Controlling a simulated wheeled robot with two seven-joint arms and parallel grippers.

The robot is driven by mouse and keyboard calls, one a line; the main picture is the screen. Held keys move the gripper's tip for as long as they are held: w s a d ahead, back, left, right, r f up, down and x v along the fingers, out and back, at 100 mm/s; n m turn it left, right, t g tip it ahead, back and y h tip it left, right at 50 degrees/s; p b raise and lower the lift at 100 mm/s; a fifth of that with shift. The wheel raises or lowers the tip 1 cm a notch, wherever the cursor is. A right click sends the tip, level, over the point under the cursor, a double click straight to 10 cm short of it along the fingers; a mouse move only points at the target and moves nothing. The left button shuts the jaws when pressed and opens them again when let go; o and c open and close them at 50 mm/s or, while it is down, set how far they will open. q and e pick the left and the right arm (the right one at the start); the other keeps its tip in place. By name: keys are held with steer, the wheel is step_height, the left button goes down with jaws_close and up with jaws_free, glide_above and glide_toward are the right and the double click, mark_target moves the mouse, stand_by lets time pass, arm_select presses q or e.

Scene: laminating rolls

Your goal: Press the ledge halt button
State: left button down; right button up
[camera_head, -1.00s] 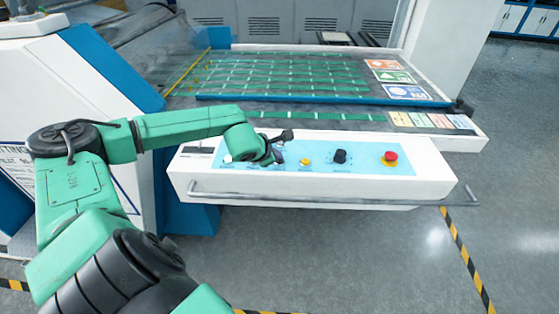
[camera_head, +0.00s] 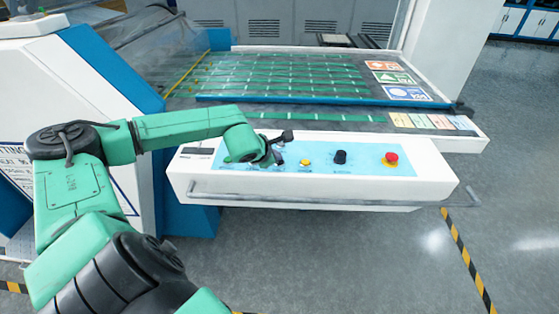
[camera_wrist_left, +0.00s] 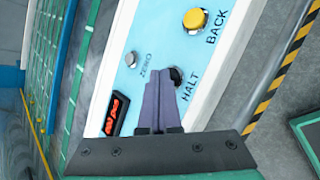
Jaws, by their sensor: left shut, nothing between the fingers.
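The halt button (camera_wrist_left: 177,74) is a dark round button beside the printed word HALT on the light-blue control panel (camera_wrist_left: 224,63) in the left wrist view. My left gripper (camera_wrist_left: 160,84) is shut and empty, with its fingertips over the panel and overlapping the button's near side. I cannot tell whether they touch it. In the head view the left gripper (camera_head: 276,158) hangs low over the left part of the panel, and the halt button is hidden or too small to make out there. My right gripper is not in view.
A yellow button (camera_head: 305,162), a black knob (camera_head: 340,157) and a red button (camera_head: 391,159) stand right of the gripper. A grey ZERO button (camera_wrist_left: 130,60) and a red display (camera_wrist_left: 115,113) are close by. A metal rail (camera_head: 320,203) runs along the ledge's front.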

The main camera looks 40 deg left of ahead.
arm_select(q)
steer(key=shift+r, duration=0.65)
steer(key=shift+r+p, duration=1.3)
steer(key=shift+r, duration=1.25)
